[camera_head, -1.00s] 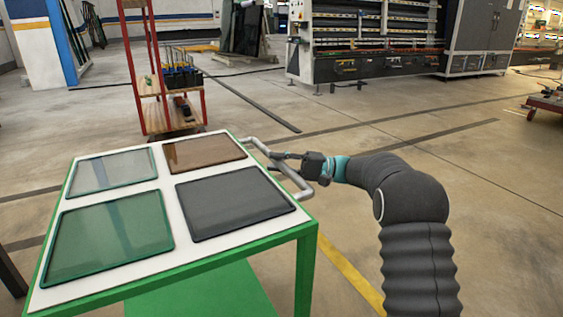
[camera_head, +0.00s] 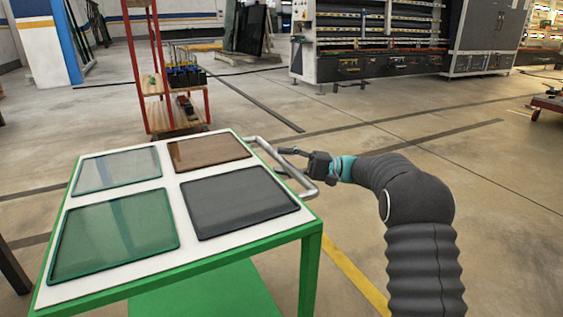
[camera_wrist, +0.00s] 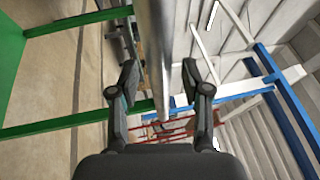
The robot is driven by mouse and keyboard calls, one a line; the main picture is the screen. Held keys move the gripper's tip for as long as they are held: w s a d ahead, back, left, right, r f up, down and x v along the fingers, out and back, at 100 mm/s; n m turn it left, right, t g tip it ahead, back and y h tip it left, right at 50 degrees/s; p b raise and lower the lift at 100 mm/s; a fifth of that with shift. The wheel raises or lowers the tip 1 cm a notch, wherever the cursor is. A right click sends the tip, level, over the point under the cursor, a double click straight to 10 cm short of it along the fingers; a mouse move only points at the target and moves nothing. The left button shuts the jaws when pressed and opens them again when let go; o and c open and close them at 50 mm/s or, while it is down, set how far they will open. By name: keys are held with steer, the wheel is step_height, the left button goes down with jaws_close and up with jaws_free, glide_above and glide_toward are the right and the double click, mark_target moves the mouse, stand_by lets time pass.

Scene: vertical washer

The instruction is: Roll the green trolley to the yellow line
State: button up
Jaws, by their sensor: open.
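The green trolley (camera_head: 290,234) stands at the lower left of the head view, with a white top carrying glass panes. Its grey tubular handle (camera_head: 281,163) sticks out from its right side. My gripper (camera_head: 288,162) is at the handle, with its fingers over or beside the bar. In the wrist view the handle bar (camera_wrist: 155,50) runs between the two spread fingers of my gripper (camera_wrist: 163,85), with a gap on each side. The yellow line (camera_head: 352,272) lies on the floor to the right of the trolley, partly hidden by the trolley and my arm.
A red-framed rack (camera_head: 159,75) with wooden shelves stands behind the trolley. A large machine (camera_head: 375,50) stands at the back, and part of a red cart (camera_head: 549,101) shows at the right edge. The floor right of my arm is clear.

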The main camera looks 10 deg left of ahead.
steer(key=v, duration=1.1)
steer(key=shift+d, duration=0.15)
steer(key=shift+f, duration=0.15)
